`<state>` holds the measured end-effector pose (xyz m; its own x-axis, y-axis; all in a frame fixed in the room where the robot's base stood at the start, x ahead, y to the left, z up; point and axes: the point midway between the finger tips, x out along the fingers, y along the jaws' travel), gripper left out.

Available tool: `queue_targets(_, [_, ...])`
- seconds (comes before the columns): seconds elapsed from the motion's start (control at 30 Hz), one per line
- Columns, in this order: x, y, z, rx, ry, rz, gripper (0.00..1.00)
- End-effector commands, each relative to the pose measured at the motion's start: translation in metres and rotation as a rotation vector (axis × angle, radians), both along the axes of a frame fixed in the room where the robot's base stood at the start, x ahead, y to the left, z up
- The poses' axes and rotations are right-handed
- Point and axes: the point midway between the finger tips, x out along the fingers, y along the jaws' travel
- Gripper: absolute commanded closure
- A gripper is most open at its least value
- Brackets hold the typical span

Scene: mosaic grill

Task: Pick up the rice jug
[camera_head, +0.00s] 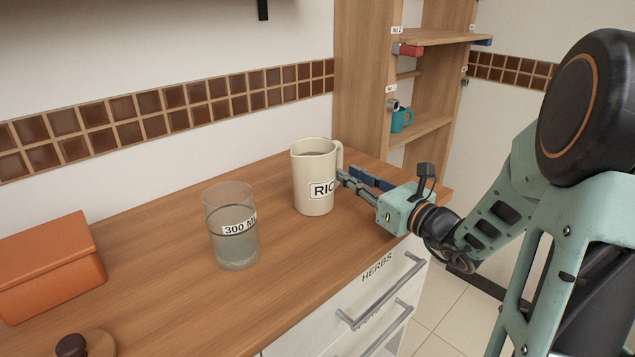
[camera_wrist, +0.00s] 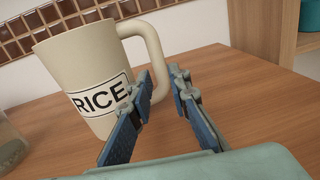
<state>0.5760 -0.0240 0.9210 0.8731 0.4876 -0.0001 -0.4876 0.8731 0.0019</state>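The rice jug (camera_head: 313,179) is a cream jug with a RICE label, upright on the wooden counter (camera_head: 170,250) near its back right end. In the wrist view the jug (camera_wrist: 80,64) fills the upper left, its handle (camera_wrist: 155,50) on the right side. My gripper (camera_head: 355,182) is at the handle side of the jug, low over the counter. In the wrist view its two blue-padded fingers (camera_wrist: 160,85) are apart, with no object held between them. The handle's lower end is near the left finger; I cannot tell whether they touch.
A clear 300 ML beaker (camera_head: 232,240) stands left of the jug. An orange lidded box (camera_head: 50,265) and a round wooden item with a dark knob (camera_head: 72,345) are further left. A wooden shelf (camera_head: 425,125) with a teal mug (camera_head: 402,119) stands behind. Drawers (camera_head: 375,300) are below the counter.

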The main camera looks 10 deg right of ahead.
Motion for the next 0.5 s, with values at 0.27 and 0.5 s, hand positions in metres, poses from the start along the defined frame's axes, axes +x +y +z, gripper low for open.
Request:
queue_targets(0.27, [0.035,0.019,0.0,-0.001,-0.002,0.002,0.83])
queue_targets(0.5, [0.043,0.023,0.002,-0.002,-0.001,0.0,0.83])
